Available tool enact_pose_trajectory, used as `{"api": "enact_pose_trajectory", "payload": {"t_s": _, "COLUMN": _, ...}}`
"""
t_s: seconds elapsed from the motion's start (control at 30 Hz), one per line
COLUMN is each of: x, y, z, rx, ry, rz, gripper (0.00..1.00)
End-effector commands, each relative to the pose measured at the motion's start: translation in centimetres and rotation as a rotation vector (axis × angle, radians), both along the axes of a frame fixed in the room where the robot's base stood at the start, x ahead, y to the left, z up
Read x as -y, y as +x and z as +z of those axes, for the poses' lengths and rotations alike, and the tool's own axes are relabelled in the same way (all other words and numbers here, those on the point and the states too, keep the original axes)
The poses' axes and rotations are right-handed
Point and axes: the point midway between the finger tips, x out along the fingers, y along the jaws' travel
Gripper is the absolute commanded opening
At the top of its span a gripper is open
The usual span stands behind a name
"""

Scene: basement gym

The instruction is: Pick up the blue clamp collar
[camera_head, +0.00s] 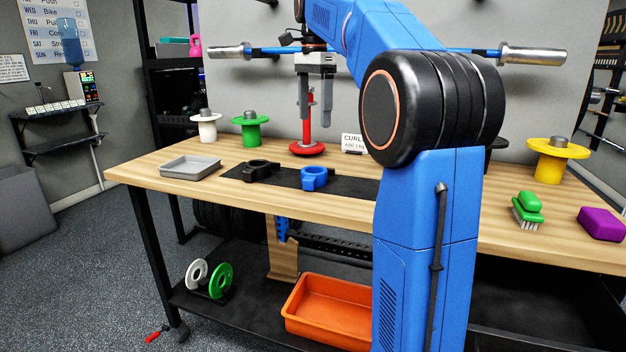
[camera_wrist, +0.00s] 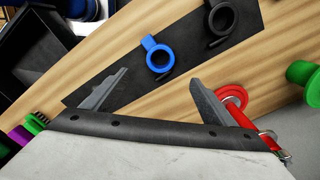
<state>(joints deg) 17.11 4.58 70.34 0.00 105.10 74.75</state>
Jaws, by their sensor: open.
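The blue clamp collar (camera_head: 314,178) lies on a black mat (camera_head: 350,187) on the wooden workbench. In the wrist view the blue clamp collar (camera_wrist: 158,55) shows as a ring with a tab, ahead of and between the fingers. A black clamp collar (camera_head: 262,170) lies on the same mat to its left; it also shows in the wrist view (camera_wrist: 221,18). My gripper (camera_head: 315,120) is open and empty, pointing down above the bench, apart from the blue collar. In the wrist view my gripper's fingers (camera_wrist: 158,97) are spread wide.
A red stand (camera_head: 308,148) rises behind the fingers, below a horizontal bar (camera_head: 270,51). A grey tray (camera_head: 190,168) is at the left. White and green spools (camera_head: 250,128) stand at the back. A green brush (camera_head: 527,208) and purple block (camera_head: 601,224) lie at the right.

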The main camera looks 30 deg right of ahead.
Motion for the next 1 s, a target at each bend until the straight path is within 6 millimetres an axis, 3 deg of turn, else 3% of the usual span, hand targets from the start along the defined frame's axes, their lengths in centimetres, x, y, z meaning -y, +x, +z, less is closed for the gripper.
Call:
{"api": "enact_pose_trajectory", "payload": {"t_s": 0.6, "x": 0.0, "y": -0.1, "z": -10.3, "rx": -0.002, "ry": 0.001, "rz": 0.001, "gripper": 0.79}}
{"api": "enact_pose_trajectory", "payload": {"t_s": 1.0, "x": 0.0, "y": 0.0, "z": -13.6, "rx": -0.003, "ry": 0.001, "rz": 0.002, "gripper": 0.79}}
